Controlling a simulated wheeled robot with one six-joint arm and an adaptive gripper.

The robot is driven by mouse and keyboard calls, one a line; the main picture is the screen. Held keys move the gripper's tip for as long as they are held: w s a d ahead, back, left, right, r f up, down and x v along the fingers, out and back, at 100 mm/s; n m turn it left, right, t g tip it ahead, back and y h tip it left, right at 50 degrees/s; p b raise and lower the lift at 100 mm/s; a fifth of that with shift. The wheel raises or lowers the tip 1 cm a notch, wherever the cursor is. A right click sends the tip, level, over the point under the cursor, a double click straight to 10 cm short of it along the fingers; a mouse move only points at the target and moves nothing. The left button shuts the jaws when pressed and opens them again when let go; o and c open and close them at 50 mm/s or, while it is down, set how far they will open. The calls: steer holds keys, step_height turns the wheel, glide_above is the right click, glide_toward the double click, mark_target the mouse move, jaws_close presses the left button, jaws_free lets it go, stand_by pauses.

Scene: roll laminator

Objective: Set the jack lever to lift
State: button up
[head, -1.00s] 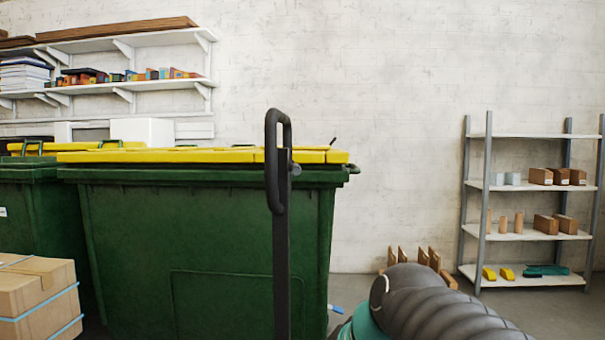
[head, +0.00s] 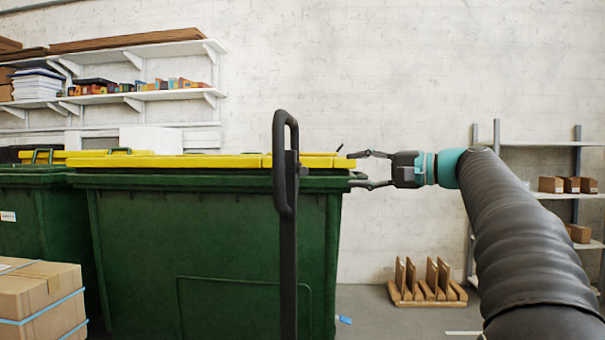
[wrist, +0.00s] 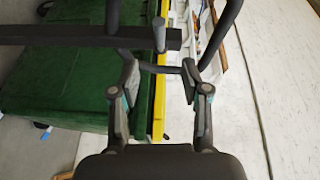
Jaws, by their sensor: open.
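The jack's handle (head: 285,165) is a dark upright post with a closed loop grip on top. It stands in front of the green bin in the head view. A small grey lever (wrist: 159,36) sits at the post near the loop; in the head view it is a small piece (head: 303,169) on the post's right side. My gripper (head: 352,170) is open and empty, to the right of the handle and pointing left at about the lever's height. In the wrist view the loop and lever lie ahead of the open fingers (wrist: 160,76). I cannot tell the lever's setting.
A green bin (head: 200,250) with a yellow lid stands behind the handle. Cardboard boxes (head: 40,300) are at lower left. A wooden rack (head: 427,285) stands on the floor at right, with a shelf unit (head: 545,143) behind my arm.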

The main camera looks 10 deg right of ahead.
mark_target(304, 171)
steer(key=p+x, duration=0.1)
steer(key=x, duration=1.2)
steer(key=shift+a, duration=0.15)
jaws_close()
